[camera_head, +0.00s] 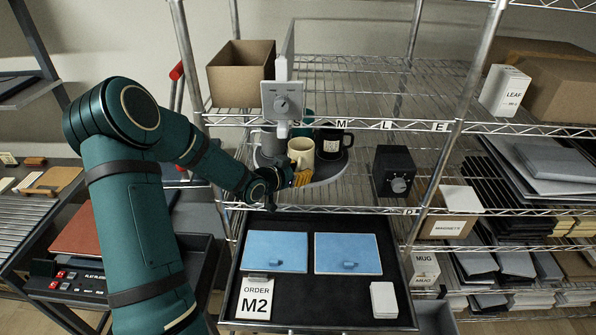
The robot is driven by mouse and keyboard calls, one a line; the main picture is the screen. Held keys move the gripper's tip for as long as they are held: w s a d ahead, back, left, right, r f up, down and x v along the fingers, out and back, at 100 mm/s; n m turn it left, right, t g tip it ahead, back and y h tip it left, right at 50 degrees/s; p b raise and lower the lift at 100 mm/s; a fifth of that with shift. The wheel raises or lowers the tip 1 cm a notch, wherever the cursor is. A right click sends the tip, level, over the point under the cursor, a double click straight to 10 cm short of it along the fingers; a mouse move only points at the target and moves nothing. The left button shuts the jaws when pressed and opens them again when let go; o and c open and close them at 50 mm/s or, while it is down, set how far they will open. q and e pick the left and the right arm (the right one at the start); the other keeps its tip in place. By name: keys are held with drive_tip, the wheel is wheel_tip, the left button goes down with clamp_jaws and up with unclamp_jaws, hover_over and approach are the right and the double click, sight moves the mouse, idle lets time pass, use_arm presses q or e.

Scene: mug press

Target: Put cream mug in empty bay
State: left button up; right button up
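The cream mug (301,150) stands on a grey rounded tray (338,168) on the wire shelf at the picture's middle. A grey mug (268,143) is to its left and a dark mug (334,142) with a pale label is to its right. A teal thing (303,124) shows partly behind. My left gripper (290,178) is low in front of the cream mug, with yellow-orange at its tip overlapping the mug's lower part. I cannot tell whether it touches the mug or how wide its fingers are. My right gripper is out of view. No empty bay is clear.
A grey dial unit (282,101) on a post stands above the mugs. A cardboard box (241,74) is behind left and a black dial box (393,171) is to the right. Below is a black tray (352,308) with blue panels. Shelf posts stand on both sides.

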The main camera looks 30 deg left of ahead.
use_arm(q)
drive_tip(key=shift+r, duration=0.1)
drive_tip(key=shift+s+r, duration=0.1)
drive_tip(key=shift+s, duration=0.1)
drive_tip(key=v, duration=1.1)
drive_tip(key=shift+s+p, duration=0.3)
drive_tip(key=shift+p, duration=0.1)
